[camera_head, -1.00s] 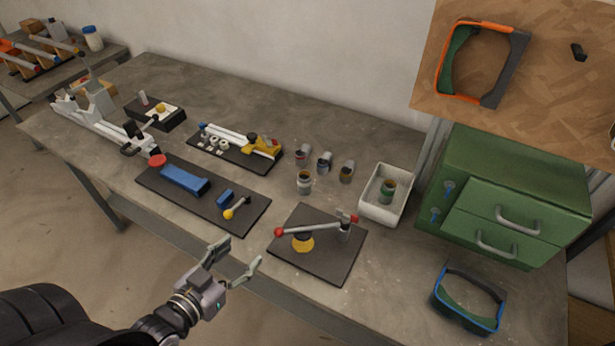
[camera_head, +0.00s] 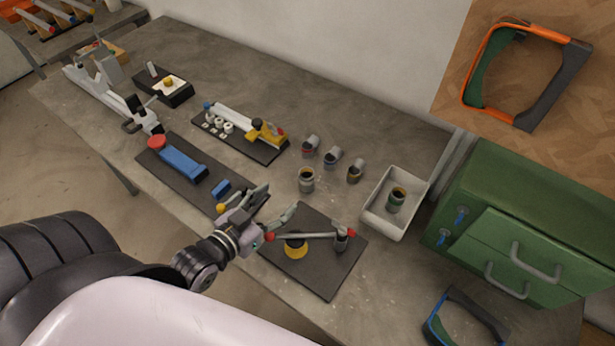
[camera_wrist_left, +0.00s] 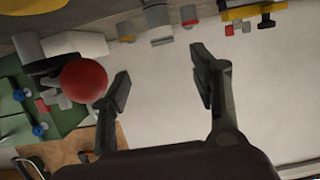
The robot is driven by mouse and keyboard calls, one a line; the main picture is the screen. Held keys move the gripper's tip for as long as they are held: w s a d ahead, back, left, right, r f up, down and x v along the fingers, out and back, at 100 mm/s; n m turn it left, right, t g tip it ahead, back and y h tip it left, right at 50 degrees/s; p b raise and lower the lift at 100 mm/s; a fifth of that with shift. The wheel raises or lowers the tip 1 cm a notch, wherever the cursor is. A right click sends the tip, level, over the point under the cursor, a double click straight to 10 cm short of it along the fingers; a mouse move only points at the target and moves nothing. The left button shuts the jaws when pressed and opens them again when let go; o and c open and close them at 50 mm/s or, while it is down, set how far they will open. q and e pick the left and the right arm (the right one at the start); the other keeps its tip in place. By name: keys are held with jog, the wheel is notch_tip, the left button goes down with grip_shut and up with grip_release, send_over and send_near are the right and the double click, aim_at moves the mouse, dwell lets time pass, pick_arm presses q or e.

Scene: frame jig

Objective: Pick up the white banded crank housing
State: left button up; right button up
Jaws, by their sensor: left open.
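Several small grey cylindrical housings sit mid-table. One stands upright (camera_head: 307,180), its band looking pale; I cannot tell surely that it is the white banded one. Behind it are housings with a reddish band (camera_head: 310,147), a bluish band (camera_head: 332,158) and a yellow band (camera_head: 356,171). My left gripper (camera_head: 276,202) is open and empty, left of and nearer than the upright housing, above the gap between two dark mats. Its fingers show in the left wrist view (camera_wrist_left: 162,82), with housings (camera_wrist_left: 158,22) beyond at the top. My right gripper is not in view.
The lever on the right mat (camera_head: 320,280) has a red ball end close to my left gripper; a red ball (camera_wrist_left: 84,81) looms in the wrist view. A white bin (camera_head: 376,226) holds another housing (camera_head: 397,199). A green drawer cabinet (camera_head: 530,200) stands right.

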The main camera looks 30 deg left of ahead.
aim_at(302, 178)
pick_arm(q)
jog(key=p+x, duration=0.1)
jog(key=x, duration=0.7)
jog(key=shift+w, duration=0.2)
jog(key=p+x, duration=0.1)
jog(key=x, duration=0.3)
jog(key=shift+w+a, duration=0.15)
jog(key=shift+w, duration=0.3)
jog(key=shift+w+f, duration=0.25)
jog(key=shift+w, duration=0.05)
jog(key=shift+s, duration=0.1)
grip_shut()
jog(key=shift+r, duration=0.1)
